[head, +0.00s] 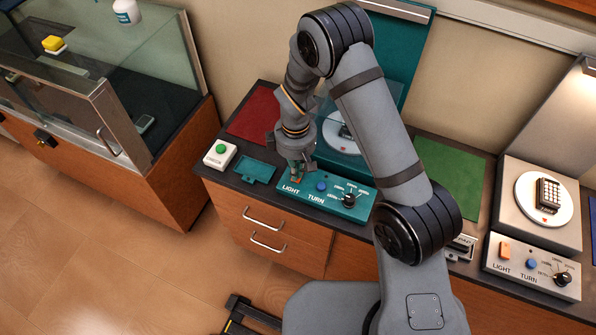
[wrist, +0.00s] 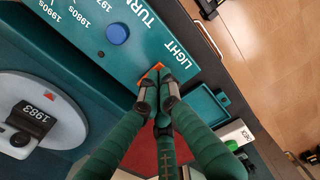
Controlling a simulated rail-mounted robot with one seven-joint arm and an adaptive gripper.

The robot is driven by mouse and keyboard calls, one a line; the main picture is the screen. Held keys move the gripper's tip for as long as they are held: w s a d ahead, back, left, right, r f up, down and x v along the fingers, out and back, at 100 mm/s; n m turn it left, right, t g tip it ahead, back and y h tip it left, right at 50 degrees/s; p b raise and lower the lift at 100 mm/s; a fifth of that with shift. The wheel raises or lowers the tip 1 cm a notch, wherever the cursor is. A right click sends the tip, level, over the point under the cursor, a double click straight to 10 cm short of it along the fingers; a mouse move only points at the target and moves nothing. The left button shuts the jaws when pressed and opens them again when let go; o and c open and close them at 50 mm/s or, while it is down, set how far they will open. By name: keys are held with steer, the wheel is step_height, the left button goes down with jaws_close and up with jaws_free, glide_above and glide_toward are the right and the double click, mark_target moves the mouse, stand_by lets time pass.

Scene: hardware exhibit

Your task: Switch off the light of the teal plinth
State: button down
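The teal plinth's control panel (head: 328,203) lies at the counter's front edge, with the words LIGHT and TURN, a blue button (head: 321,186) and a dark knob (head: 348,200). Its orange light switch (wrist: 152,71) shows in the wrist view, partly covered by my fingertips. My gripper (head: 298,172) points down at this switch; its fingers (wrist: 157,92) are drawn together, touching or just above it. A round white turntable (wrist: 40,110) carries a dark camera-like item labelled 1983 (wrist: 28,124). My arm hides part of the plinth in the head view, and I cannot tell if its light is lit.
A white box with a green button (head: 219,152) and a small teal tray (head: 257,171) lie left of the panel. A white plinth with its own panel (head: 532,268) and a calculator-like item (head: 548,194) stands at right. A glass case (head: 150,100) stands at left.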

steer(key=shift+r+p, duration=2.1)
steer(key=shift+r, duration=1.25)
steer(key=shift+f, duration=0.1)
